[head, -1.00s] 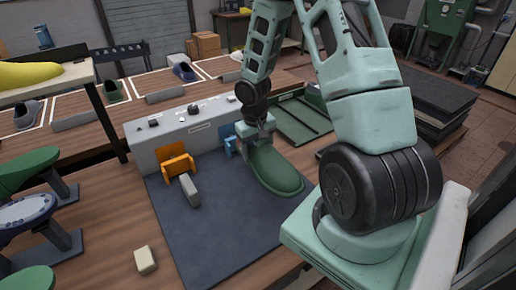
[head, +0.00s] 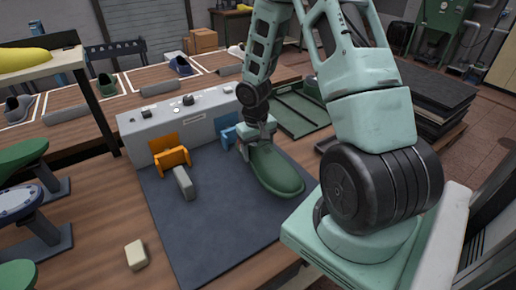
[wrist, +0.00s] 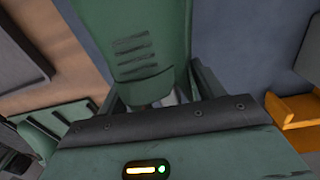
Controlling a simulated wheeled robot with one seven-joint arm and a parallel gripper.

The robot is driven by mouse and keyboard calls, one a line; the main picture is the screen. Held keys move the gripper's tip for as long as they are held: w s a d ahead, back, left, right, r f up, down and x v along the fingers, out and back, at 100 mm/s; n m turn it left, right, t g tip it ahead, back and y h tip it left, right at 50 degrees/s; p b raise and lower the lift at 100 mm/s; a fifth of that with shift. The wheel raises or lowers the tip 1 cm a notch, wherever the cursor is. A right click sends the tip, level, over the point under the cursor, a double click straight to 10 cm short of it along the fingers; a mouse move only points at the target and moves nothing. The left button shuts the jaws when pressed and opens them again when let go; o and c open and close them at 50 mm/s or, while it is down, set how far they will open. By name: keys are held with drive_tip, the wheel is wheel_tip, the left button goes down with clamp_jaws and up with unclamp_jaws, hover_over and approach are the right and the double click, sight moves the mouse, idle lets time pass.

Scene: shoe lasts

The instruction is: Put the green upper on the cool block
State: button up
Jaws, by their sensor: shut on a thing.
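The green upper (head: 276,170), a long rounded shoe shape, hangs from my gripper (head: 256,146) over the dark mat, toe toward the front right. In the wrist view the green upper (wrist: 150,35) fills the top middle, and my gripper (wrist: 165,98) is shut on its end; the fingertips are partly hidden. The blue block (head: 229,136), which I take as the cool block, stands at the front of the grey console, just left of my gripper. The upper is apart from it. I cannot tell how high the upper is above the mat.
An orange block (head: 172,158) with a grey bar (head: 183,183) stands left on the dark mat (head: 215,225). The grey console (head: 190,122) runs behind. A cream block (head: 136,255) lies on the wood. A green tray (head: 298,116) is at the back right. The mat's front is clear.

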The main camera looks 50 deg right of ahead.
sight(257, 155)
drive_tip(key=shift+f+b, duration=1.7)
drive_tip(key=shift+f, duration=0.75)
drive_tip(key=shift+f, duration=0.2)
drive_tip(key=o, duration=1.2)
drive_tip(key=shift+r, duration=0.1)
drive_tip(key=r, duration=1.1)
drive_tip(key=a+r, duration=0.1)
drive_tip(key=r, duration=0.5)
drive_tip(key=shift+w+r, duration=0.15)
